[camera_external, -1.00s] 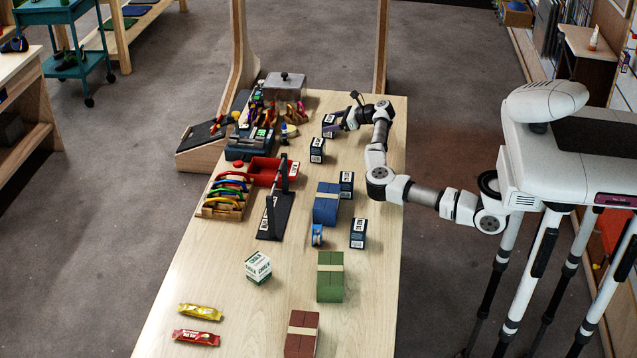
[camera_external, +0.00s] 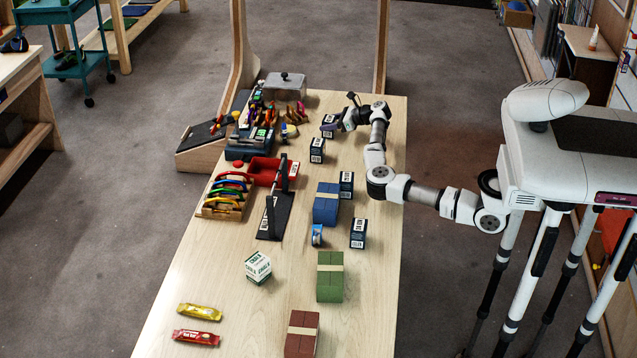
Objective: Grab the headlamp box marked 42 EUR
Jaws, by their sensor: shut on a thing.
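Several small dark boxes with white labels stand on the right half of the table. The farthest headlamp box (camera_external: 328,123) is at my gripper (camera_external: 336,119), which is shut on it. The price on this box is too small to read. Similar dark boxes stand nearer: one (camera_external: 317,150) just in front of it, one (camera_external: 346,184) beside the blue bundle, and one (camera_external: 358,233) nearer still. Their prices cannot be read either. The fingertips are small and partly hidden by the gripper body.
A blue bundle (camera_external: 326,204), a green bundle (camera_external: 330,277) and a dark red bundle (camera_external: 302,334) stand along the table (camera_external: 215,295). A red tray (camera_external: 263,169), a rack of colored carabiners (camera_external: 226,197) and a chalk box (camera_external: 258,268) are to the left.

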